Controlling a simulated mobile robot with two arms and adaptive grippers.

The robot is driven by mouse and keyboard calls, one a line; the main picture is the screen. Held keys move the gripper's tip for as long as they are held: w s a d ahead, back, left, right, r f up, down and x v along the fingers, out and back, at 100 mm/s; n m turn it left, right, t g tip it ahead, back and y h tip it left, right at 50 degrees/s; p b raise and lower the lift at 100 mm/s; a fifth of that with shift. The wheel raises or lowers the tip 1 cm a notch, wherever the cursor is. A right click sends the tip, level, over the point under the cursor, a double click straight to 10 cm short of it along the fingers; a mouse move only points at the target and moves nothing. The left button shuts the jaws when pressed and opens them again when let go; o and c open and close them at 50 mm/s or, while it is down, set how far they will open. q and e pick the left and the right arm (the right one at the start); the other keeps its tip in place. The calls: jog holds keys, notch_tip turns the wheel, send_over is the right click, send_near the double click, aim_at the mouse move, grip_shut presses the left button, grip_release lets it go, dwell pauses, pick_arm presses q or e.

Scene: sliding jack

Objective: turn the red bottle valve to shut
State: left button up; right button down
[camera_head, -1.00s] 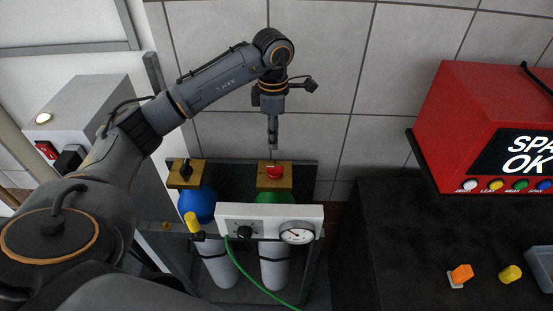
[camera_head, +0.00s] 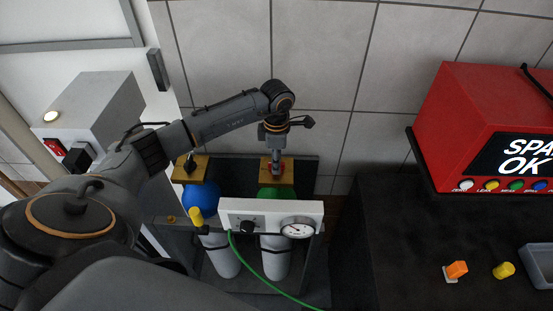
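The red bottle valve (camera_head: 272,170) sits on a brass block (camera_head: 288,178) above the green-topped bottle (camera_head: 274,247). Only slivers of its red show, as my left gripper (camera_head: 278,168) covers it from straight above. The gripper's fingertips are down at the valve, around or against it. Whether the fingers are open or closed on it is too small to tell. My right gripper is out of view.
To the left stands a blue-topped bottle (camera_head: 201,198) with a black valve (camera_head: 190,168). A white panel (camera_head: 268,208) with a knob and gauge (camera_head: 297,228) is in front. The red machine (camera_head: 455,120) and dark bench (camera_head: 400,240) stand right.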

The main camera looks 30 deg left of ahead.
pick_arm(q)
grip_shut()
jog(key=shift+f+m+b, duration=0.15)
jog(key=shift+m+b, duration=0.35)
jog(key=shift+b, duration=0.2)
jog(key=m+b, duration=0.6)
jog(key=b, duration=0.1)
jog(key=shift+m, duration=0.4)
jog(key=m+b, duration=0.4)
jog(key=m, duration=0.1)
jog(key=m+b, duration=0.1)
jog(key=m, duration=0.1)
jog(key=shift+m+b, duration=0.3)
jog(key=shift+m, duration=0.1)
jog(key=shift+m+b, duration=0.5)
jog(key=shift+m, duration=0.7)
jog(key=shift+r, duration=0.2)
